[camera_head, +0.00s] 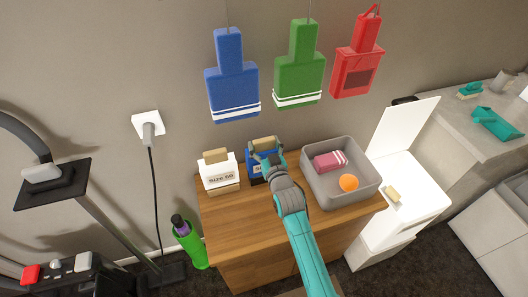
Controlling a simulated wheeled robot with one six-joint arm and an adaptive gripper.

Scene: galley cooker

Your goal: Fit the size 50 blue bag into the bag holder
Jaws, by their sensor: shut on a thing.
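The blue bag (255,170) has a tan top and a white label, mostly hidden; its size cannot be read. It is at the back of the wooden cabinet (235,212). My gripper (266,157) reaches it from the front and is shut on it. I cannot tell whether the bag rests on the cabinet or is slightly raised. A white bag (220,172) with a tan top and a printed size label stands just to its left, apart from it. I cannot tell for sure which thing is the bag holder.
A grey bin (313,189) holding a pink item (329,161) and an orange ball (348,183) stands right of my gripper. Blue (232,85), green (299,70) and red (356,65) holders hang above. A white open-lidded unit (412,190) stands right. A green bottle (190,243) stands left.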

